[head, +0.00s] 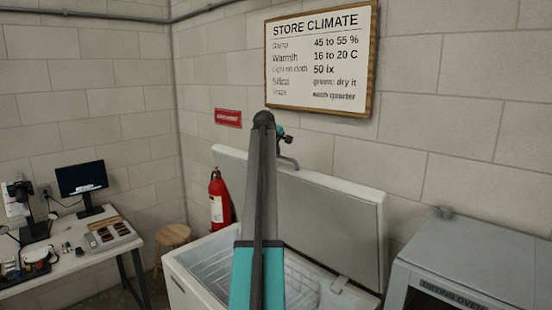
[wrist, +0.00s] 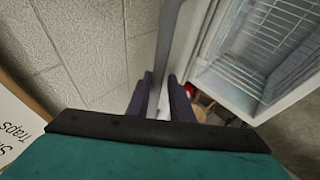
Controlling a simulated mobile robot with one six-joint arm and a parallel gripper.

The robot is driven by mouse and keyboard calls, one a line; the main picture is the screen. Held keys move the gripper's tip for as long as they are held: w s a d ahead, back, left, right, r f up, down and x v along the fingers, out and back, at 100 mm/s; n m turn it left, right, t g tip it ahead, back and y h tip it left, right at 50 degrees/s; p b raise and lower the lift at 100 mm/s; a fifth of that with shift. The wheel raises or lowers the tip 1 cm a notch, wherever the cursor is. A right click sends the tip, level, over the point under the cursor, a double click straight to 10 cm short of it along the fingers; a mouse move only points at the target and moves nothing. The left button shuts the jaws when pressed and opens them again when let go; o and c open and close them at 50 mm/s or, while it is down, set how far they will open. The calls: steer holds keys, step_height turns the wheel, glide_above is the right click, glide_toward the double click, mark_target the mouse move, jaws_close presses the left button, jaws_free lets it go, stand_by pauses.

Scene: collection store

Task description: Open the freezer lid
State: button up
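The freezer lid (head: 335,215) stands raised, close to upright, along the block wall behind the white chest freezer (head: 185,287). The freezer's inside and wire basket (head: 300,280) show. My gripper (head: 284,137) is at the lid's top edge, mostly hidden behind my own arm in the head view. In the wrist view the two dark fingers of my gripper (wrist: 165,98) are apart, one on each side of the lid's edge (wrist: 166,45). Contact between the fingers and the lid cannot be made out.
A red fire extinguisher (head: 218,200) and a wooden stool (head: 172,236) stand left of the freezer. A desk (head: 75,262) with a monitor (head: 82,178) is at far left. A grey drying oven (head: 470,262) is close on the right. A framed sign (head: 320,58) hangs above the lid.

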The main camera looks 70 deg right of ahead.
steer(key=b+v, duration=0.4)
steer(key=v, duration=0.9)
steer(key=shift+a+r, duration=0.15)
steer(key=shift+a, duration=0.15)
steer(key=shift+s, duration=0.15)
